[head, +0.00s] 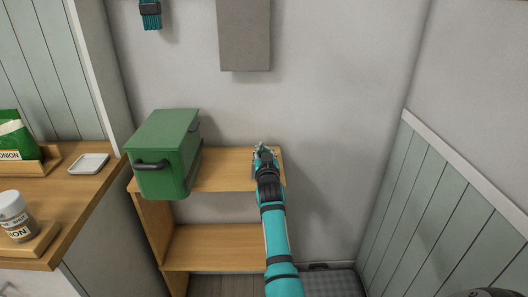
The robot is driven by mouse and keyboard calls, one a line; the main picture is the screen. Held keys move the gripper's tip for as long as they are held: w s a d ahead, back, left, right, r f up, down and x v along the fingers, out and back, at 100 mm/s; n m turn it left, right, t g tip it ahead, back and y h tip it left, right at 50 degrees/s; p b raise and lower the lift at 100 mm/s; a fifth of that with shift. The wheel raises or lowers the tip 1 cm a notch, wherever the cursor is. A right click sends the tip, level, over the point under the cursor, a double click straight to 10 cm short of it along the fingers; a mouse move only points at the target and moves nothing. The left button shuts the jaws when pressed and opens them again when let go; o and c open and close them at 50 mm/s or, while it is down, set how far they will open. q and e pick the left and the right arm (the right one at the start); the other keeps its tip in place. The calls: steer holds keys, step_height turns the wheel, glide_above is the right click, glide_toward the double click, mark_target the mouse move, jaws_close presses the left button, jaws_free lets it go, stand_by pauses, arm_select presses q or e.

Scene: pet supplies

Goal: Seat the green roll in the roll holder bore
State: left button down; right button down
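My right gripper (264,153) is over the right end of the wooden shelf's top board, close to the wall, with its arm reaching in from below. A small grey-green shape shows at its fingertips; I cannot tell whether it is the green roll, part of the roll holder or the fingers themselves. The gripper and arm cover this spot, so I cannot make out the holder bore. My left gripper is not in view.
A green box (162,150) with dark handles stands on the left of the shelf (225,170). A grey box (244,35) is on the wall above. A counter (75,195) at left holds a white dish (88,164) and a jar (15,215). A panelled wall (440,220) bounds the right.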

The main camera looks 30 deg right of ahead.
steer(key=shift+f, duration=0.25)
steer(key=c, duration=1.9)
jaws_free()
steer(key=shift+c, duration=0.2)
steer(key=o, duration=0.7)
step_height(320, 180, up, 10)
steer(key=shift+r, duration=0.1)
steer(key=shift+a, duration=0.1)
